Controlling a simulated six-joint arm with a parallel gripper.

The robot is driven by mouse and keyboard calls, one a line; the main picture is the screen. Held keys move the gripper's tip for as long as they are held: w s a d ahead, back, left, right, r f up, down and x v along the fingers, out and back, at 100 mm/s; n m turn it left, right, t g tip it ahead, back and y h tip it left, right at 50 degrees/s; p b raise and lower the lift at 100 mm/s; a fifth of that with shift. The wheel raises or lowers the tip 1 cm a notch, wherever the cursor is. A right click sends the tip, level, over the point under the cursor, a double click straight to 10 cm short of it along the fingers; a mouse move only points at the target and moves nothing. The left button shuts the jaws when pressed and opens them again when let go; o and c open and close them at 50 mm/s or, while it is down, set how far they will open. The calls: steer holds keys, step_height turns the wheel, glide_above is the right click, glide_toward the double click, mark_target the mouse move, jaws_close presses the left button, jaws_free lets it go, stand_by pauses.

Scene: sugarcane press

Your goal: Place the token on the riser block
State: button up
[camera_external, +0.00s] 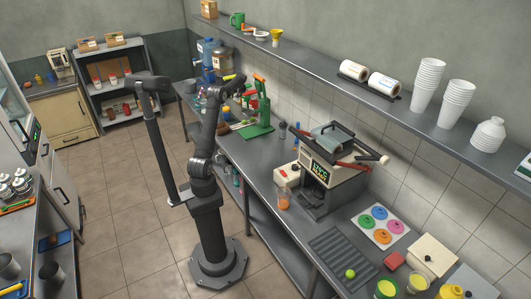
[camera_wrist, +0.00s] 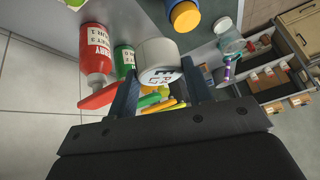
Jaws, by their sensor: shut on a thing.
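My gripper (camera_wrist: 159,75) has its two dark fingers on either side of a white round piece (camera_wrist: 158,54) with dark and red lettering, and is shut on it. This piece looks like the token, though I cannot tell for certain. In the external view my gripper (camera_external: 238,82) is up near the far end of the counter, beside the green press (camera_external: 262,115); the held piece is too small to make out there.
In the wrist view, a red bottle (camera_wrist: 95,55), a green bottle (camera_wrist: 124,60) and a blue jar with a yellow lid (camera_wrist: 185,16) are close by. A black-and-steel machine (camera_external: 330,170) stands mid-counter. A white tray (camera_external: 402,214) holds several coloured discs.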

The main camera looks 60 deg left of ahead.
steer(key=s+a+f, duration=0.1)
steer(key=a+f, duration=0.1)
steer(key=a, duration=0.1)
steer(key=s+a+f, duration=0.2)
steer(key=a, duration=0.2)
steer(key=s+a+f, duration=0.1)
steer(key=a+f, duration=0.1)
steer(key=a, duration=0.1)
steer(key=shift+s+a+f, duration=0.35)
steer(key=shift+a+f, duration=0.15)
steer(key=shift+f, duration=2)
steer(key=o, duration=1)
steer(key=shift+r, duration=0.1)
steer(key=v, duration=1.2)
